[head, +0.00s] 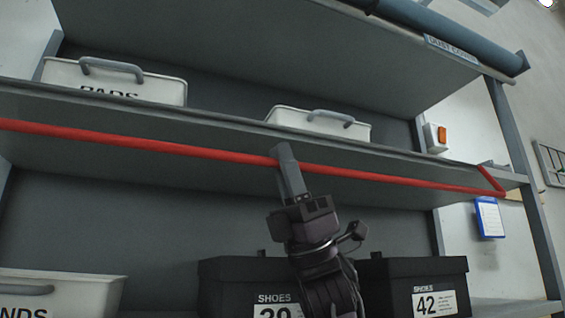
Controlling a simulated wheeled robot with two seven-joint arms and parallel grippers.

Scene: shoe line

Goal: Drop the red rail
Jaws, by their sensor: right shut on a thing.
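The red rail (400,181) is a long thin red bar running across the front of the middle shelf, with a short arm bent back at its right end. My right gripper (283,158) reaches up from below and is shut on the rail near its middle. The gripper's fingers cover a small part of the rail. The rail's left end lies outside the head view. My left gripper is not in view.
The middle shelf (225,130) carries two white bins, one at left (150,91) and one at centre right (290,117). Below stand black shoe boxes (440,275) and another white bin (75,293). A grey post (525,190) stands at right.

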